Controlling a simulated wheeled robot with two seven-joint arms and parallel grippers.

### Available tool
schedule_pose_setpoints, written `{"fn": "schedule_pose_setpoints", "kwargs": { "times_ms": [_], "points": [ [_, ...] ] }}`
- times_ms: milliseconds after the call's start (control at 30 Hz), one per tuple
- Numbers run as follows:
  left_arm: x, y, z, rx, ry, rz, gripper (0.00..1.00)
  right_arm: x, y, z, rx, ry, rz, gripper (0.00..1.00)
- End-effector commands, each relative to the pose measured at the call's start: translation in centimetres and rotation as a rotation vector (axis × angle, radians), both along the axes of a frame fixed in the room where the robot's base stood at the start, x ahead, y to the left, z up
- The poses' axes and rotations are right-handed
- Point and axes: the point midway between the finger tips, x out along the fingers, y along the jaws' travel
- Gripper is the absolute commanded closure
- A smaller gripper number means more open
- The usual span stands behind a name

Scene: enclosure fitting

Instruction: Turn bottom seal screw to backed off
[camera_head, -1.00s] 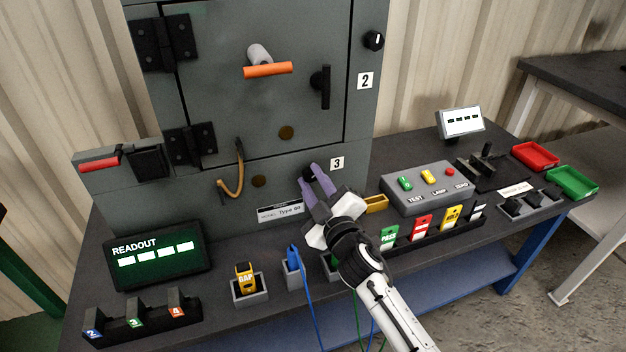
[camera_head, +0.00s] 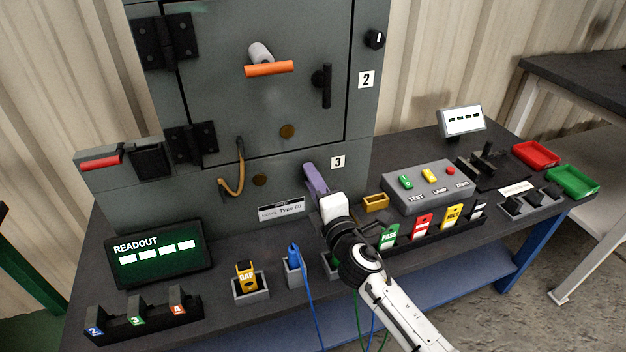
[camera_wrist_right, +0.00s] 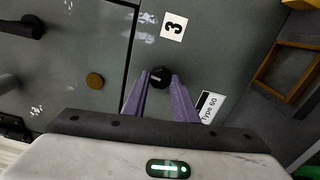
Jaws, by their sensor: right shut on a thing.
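The bottom seal screw (camera_wrist_right: 160,77) is a black round knob with a pale mark, beside the "3" label (camera_head: 337,162) low on the grey enclosure (camera_head: 215,215). In the right wrist view it sits between the tips of the two purple fingers. My right gripper (camera_head: 314,178) is shut on it; the wrist view also shows this gripper (camera_wrist_right: 160,80). In the head view the fingers line up one over the other and hide the screw. My left gripper is not in view.
A similar black knob (camera_head: 375,39) sits by the "2" label. The grey button box (camera_head: 428,187) and a small yellow tray (camera_head: 375,203) stand to the right of my gripper. Card holders and the readout (camera_head: 158,254) line the bench front and left.

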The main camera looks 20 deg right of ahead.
Motion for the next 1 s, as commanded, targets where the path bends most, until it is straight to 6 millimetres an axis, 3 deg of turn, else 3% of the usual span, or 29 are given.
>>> {"fn": "schedule_pose_setpoints", "kwargs": {
  "times_ms": [300,800,833,933,1000],
  "points": [
    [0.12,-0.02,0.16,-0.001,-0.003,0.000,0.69,-0.05,-0.05,-0.22,-0.110,-0.001,0.000,0.97],
    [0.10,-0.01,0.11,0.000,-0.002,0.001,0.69,-0.05,-0.03,-0.24,-0.128,-0.001,0.000,0.97],
    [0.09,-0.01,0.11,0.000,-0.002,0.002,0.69,-0.05,-0.03,-0.24,-0.127,-0.001,0.000,0.73],
    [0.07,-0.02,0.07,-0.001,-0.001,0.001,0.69,-0.05,-0.03,-0.23,-0.127,-0.001,0.000,0.56],
    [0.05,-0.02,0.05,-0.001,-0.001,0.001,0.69,-0.04,-0.02,-0.19,-0.127,-0.001,0.000,0.56]
  ]
}}
